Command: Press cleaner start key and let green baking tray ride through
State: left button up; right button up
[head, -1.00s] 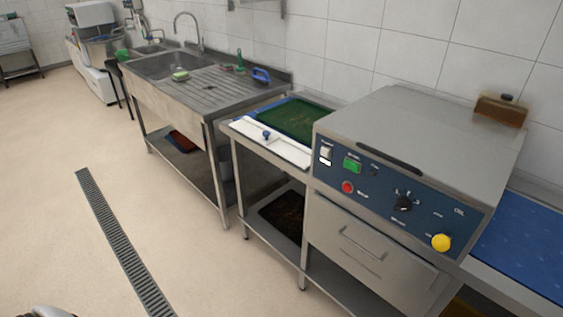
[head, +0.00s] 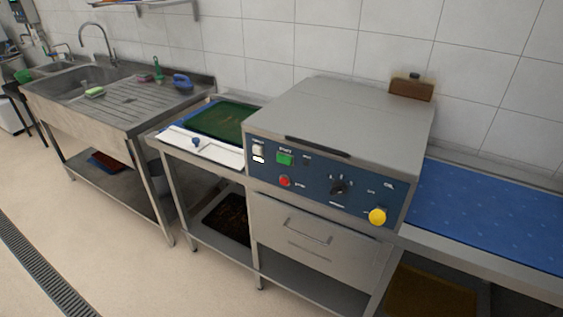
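The green baking tray (head: 219,121) lies on the infeed side, left of the tray cleaner (head: 350,115), a steel machine with a blue control panel (head: 318,183). The panel carries a green key (head: 285,158), a red button (head: 284,181), a black knob (head: 340,187) and a yellow knob (head: 377,216). The labels are too small to read surely. A white guide with a blue knob (head: 196,142) lies in front of the tray. Neither of my grippers shows in the head view.
A blue outfeed belt (head: 485,215) runs clear to the right of the cleaner. A steel sink (head: 85,84) with a drainboard stands at the left. A dark tray (head: 228,218) lies on the shelf below the infeed. The floor in front is free, with a drain grate (head: 40,270).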

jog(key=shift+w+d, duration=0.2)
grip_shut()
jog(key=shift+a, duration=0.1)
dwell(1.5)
